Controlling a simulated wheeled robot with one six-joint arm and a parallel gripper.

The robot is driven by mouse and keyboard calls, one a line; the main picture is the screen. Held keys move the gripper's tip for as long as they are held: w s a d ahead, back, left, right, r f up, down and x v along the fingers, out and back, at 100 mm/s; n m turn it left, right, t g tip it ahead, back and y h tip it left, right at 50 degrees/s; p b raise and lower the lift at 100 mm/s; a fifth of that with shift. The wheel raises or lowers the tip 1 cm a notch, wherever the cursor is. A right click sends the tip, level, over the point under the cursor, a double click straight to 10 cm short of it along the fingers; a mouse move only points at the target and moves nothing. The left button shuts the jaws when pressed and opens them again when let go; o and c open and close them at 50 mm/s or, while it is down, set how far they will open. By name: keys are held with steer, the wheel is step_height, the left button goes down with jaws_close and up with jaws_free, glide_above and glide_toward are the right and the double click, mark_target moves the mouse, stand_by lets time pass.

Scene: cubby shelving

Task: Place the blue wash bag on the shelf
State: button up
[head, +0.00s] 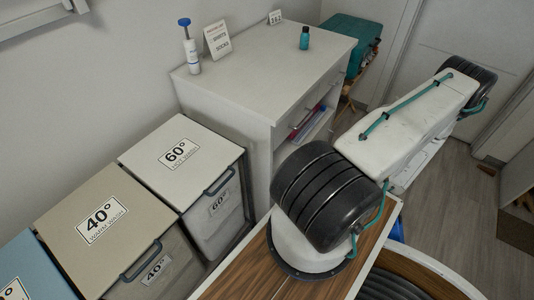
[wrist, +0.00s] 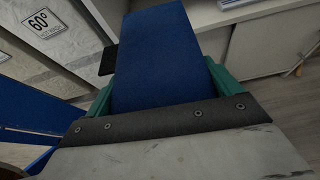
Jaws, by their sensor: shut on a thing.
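The blue wash bag (wrist: 163,50) fills the middle of the wrist view as a flat blue block. My gripper (wrist: 160,92) is shut on it, with a green finger along each side. The far end of the bag points toward the top of the wrist view. A white cabinet (head: 262,90) with an open shelf (head: 312,125) under its top stands in the head view. The cabinet also shows at the upper right of the wrist view (wrist: 270,45). My gripper is hidden behind my arm in the head view.
Laundry bins labelled 60° (head: 180,160) and 40° (head: 95,220) stand left of the cabinet. A pump bottle (head: 189,50), a sign (head: 217,40) and a teal bottle (head: 304,38) stand on the cabinet top. A teal case (head: 350,38) is behind.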

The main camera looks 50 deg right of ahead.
steer(key=w+a, duration=0.1)
steer(key=w, duration=1.3)
steer(key=w+a, duration=0.2)
steer(key=w, duration=1.3)
steer(key=shift+w+a, duration=0.15)
steer(key=shift+a, duration=0.1)
steer(key=shift+f, duration=0.15)
steer(key=o, duration=1.7)
steer(key=shift+f, duration=0.1)
steer(key=v, duration=1.2)
steer(key=shift+d+r, duration=0.1)
steer(key=shift+r, duration=0.15)
